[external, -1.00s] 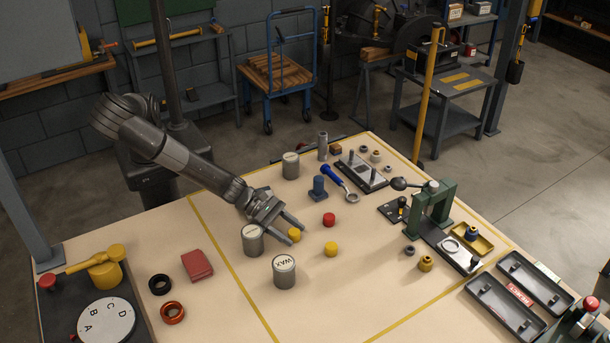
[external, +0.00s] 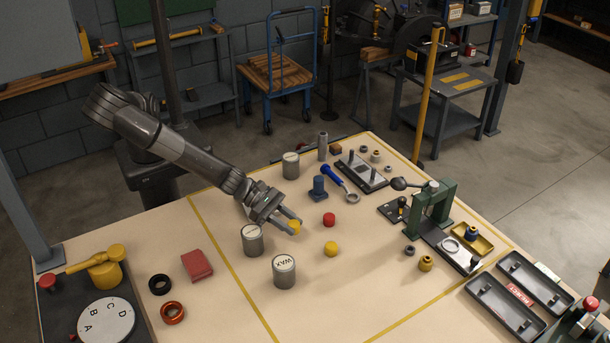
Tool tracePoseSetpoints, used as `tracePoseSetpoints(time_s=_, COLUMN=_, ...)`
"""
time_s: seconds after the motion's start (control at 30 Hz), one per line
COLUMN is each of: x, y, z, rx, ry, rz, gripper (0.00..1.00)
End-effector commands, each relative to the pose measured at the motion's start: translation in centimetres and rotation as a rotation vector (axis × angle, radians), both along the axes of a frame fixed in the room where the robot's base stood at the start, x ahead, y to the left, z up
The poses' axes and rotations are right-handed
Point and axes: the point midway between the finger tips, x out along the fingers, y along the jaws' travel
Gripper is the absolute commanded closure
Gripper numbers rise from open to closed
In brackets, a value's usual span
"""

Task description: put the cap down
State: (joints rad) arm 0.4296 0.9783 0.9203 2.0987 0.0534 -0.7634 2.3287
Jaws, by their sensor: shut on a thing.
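My gripper (external: 287,224) is shut on a yellow cap (external: 295,227) and holds it at its fingertips, seemingly a little above the table (external: 230,300). The cap is partly hidden by the fingers. A red cap (external: 329,219) lies on the table just right of my gripper. A second yellow cap (external: 331,249) lies nearer the camera, to the lower right. The two are apart from my gripper.
A grey can (external: 252,240) stands just left of my gripper, and a can marked WAX (external: 284,272) stands in front. Another can (external: 291,165) and a blue part (external: 318,188) are behind. A green press (external: 435,210) stands to the right. The table around the loose caps is clear.

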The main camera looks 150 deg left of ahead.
Motion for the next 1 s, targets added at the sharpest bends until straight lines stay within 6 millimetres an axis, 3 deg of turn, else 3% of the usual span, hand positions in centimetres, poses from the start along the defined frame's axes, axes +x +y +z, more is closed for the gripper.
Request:
tracePoseSetpoints(time_s=0.13, x=0.1, y=-0.1, z=3.2, rx=-0.001, ry=-0.005, rz=-0.002, gripper=0.9)
tracePoseSetpoints(time_s=0.33, x=0.0, y=-0.1, z=5.8, rx=-0.001, ry=-0.002, rz=0.002, gripper=0.9)
tracePoseSetpoints(time_s=0.57, x=-1.2, y=-1.1, z=5.5, rx=0.004, ry=0.005, rz=0.074, gripper=0.9)
tracePoseSetpoints(time_s=0.8, x=-4.4, y=-3.0, z=4.7, rx=0.007, ry=0.002, rz=0.257, gripper=0.9)
tracePoseSetpoints(time_s=1.0, x=-7.7, y=-5.2, z=5.4, rx=0.004, ry=-0.002, rz=0.424, gripper=0.9)
